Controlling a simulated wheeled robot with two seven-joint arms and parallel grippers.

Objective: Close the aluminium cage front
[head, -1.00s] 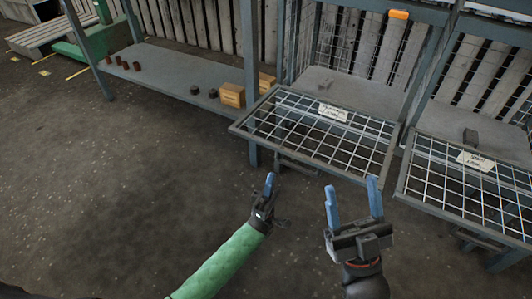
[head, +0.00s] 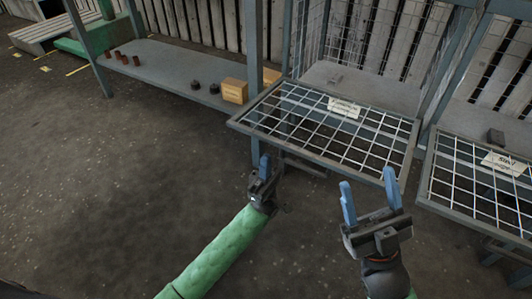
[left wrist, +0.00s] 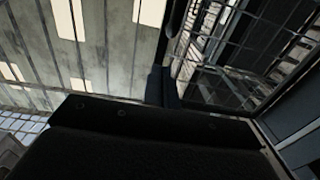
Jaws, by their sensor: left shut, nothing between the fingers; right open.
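Two wire-mesh cage fronts hang open, lowered out toward me, in the head view: a left cage front (head: 330,125) and a right cage front (head: 480,185). Each carries a white label; the lettering is too small for me to tell surely which is aluminium. My left gripper (head: 265,165) is shut and empty, just below the left front's near edge in the picture; I cannot tell whether it touches. Its dark fingers show in the left wrist view (left wrist: 160,86), with mesh to their right. My right gripper (head: 369,187) is open and empty, below the left front's right corner in the picture.
A grey shelf (head: 170,70) to the left bears a cardboard box (head: 234,91) and several small dark and reddish parts. Small dark pieces lie inside both cages. Blue-grey posts frame the cages. The concrete floor (head: 110,180) at the left is clear.

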